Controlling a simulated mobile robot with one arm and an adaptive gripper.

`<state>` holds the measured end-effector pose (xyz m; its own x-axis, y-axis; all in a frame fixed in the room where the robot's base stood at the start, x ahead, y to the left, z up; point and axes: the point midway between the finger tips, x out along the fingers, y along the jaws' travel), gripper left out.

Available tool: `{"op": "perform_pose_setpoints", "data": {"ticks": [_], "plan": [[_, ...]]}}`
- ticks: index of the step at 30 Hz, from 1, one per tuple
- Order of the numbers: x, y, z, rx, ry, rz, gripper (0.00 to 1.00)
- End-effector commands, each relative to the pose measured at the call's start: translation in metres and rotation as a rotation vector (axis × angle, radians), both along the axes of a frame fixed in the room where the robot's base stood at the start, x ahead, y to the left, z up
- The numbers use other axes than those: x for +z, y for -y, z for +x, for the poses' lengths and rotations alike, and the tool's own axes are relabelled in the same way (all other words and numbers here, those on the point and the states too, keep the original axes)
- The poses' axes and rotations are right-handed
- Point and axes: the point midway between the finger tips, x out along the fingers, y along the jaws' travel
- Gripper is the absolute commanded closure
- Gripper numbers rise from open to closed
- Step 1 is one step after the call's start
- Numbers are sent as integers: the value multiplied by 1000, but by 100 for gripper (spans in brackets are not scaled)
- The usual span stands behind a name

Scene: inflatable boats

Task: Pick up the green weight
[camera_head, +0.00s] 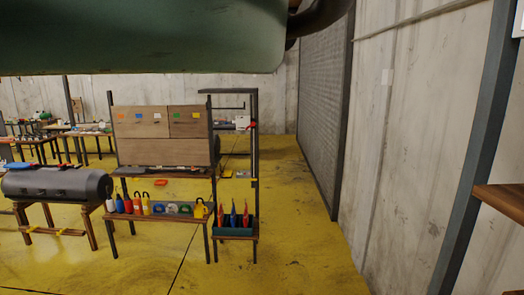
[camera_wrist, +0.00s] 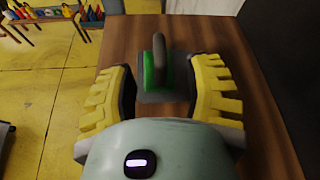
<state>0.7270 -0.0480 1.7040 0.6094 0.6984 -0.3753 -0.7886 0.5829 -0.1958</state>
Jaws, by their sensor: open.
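The green weight (camera_wrist: 151,72) shows in the wrist view. It has a green body, a dark grey curved handle and a flat grey base, and it stands on a brown wooden surface (camera_wrist: 190,32). My gripper (camera_wrist: 160,90) has two yellow ribbed fingers, spread open on either side of the weight's base. The fingers appear apart from the weight, and nothing is held. In the head view the weight and my gripper are not visible.
The head view shows a workbench (camera_head: 160,216) with bottles, a blue-green crate (camera_head: 234,230), a dark cylindrical tank (camera_head: 58,183) on trestles, and a brown shelf edge (camera_head: 503,201) at right. A concrete wall (camera_head: 400,130) stands at right. The yellow floor (camera_head: 290,250) is clear in the middle.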

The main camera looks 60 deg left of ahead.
Motion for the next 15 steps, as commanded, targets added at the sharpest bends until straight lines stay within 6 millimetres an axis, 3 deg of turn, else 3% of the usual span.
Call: {"op": "perform_pose_setpoints", "data": {"ticks": [15], "plan": [[-17, -43, 34, 8, -2, 3, 50]]}}
